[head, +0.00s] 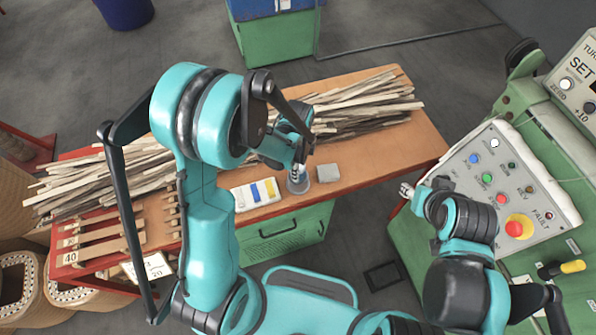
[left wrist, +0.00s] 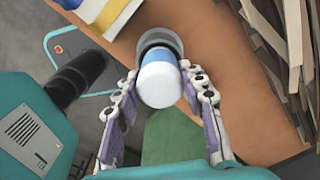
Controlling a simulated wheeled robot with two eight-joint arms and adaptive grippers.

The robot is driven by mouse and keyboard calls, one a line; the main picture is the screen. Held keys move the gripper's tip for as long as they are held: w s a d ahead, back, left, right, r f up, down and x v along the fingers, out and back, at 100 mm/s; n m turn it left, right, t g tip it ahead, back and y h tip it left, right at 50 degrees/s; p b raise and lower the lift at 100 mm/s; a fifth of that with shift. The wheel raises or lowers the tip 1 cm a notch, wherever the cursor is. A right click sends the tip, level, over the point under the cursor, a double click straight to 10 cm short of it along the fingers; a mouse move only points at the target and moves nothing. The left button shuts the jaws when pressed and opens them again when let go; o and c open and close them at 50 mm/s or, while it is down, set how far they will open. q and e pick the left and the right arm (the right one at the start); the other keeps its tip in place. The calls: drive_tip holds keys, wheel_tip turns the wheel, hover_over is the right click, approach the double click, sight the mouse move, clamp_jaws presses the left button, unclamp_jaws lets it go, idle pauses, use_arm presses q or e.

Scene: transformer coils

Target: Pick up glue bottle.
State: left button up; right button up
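The glue bottle (left wrist: 160,84) is white with a blue band. In the left wrist view it stands with its lower end in a dark grey round cup (left wrist: 159,34) on the orange tabletop. My left gripper (left wrist: 160,74) has one finger on each side of the bottle, with the tips very close to its sides. I cannot tell whether they press on it. In the head view the left gripper (head: 298,175) is at the grey cup (head: 299,186), and the bottle is mostly hidden there. My right gripper (head: 406,190) is away from the bottle, near the control panel; its fingers are too small to read.
Piles of wooden strips (head: 365,105) lie on the table (head: 425,140) beside the cup.

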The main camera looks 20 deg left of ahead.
use_arm(q)
drive_tip(key=shift+r, duration=0.55)
drive_tip(key=r, duration=0.1)
drive_tip(key=r+p, duration=0.1)
drive_tip(key=r, duration=0.1)
drive_tip(key=shift+s+d+r+p, duration=0.3)
drive_tip(key=shift+r+p, duration=0.05)
drive_tip(key=shift+r, duration=0.05)
drive_tip(key=s+d+r+p, duration=0.2)
drive_tip(key=s+d+r, duration=0.4)
drive_tip(key=s+d, duration=0.15)
wheel_tip(320, 180, up, 8)
drive_tip(key=p, duration=0.6)
drive_tip(key=shift+w+d+f, duration=0.15)
drive_tip(key=shift+w+d, duration=0.1)
drive_tip(key=shift+d, duration=0.1)
drive_tip(key=shift+f, duration=0.15)
